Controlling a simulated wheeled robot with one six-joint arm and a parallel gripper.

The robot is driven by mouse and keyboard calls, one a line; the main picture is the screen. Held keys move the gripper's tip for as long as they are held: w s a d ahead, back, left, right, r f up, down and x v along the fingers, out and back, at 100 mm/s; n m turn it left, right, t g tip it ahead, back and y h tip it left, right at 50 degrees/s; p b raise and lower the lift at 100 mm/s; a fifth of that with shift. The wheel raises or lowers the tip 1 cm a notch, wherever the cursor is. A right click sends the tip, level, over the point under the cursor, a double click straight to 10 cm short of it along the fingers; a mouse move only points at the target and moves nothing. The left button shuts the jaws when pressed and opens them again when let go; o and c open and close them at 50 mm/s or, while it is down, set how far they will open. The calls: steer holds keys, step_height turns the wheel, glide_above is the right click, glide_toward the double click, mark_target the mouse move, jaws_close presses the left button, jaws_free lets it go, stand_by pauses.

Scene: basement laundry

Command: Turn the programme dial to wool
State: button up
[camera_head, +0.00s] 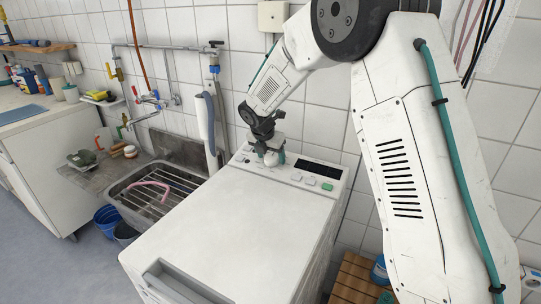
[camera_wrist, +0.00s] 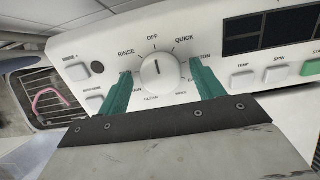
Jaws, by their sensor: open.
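The programme dial (camera_wrist: 160,72) is a round white knob on the washer's control panel (camera_wrist: 218,62). Its dark pointer mark points up toward OFF. RINSE, QUICK and part of COTTON are readable around it; small print along the bottom includes what looks like WOOL at lower right. My gripper (camera_wrist: 161,70) is open, with one teal finger on each side of the dial. Gaps seem to show between fingers and knob; contact cannot be told for sure. In the head view my gripper (camera_head: 270,157) is at the panel and hides the dial.
A dark display (camera_wrist: 262,30), white buttons (camera_wrist: 243,78) and a green button (camera_wrist: 311,68) are right of the dial. The white washer top (camera_head: 235,225) is clear. A sink (camera_head: 165,190) with a wire rack and pink hose stands at left. The tiled wall is close behind.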

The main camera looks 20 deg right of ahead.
steer(key=c, duration=1)
steer(key=shift+o, duration=0.2)
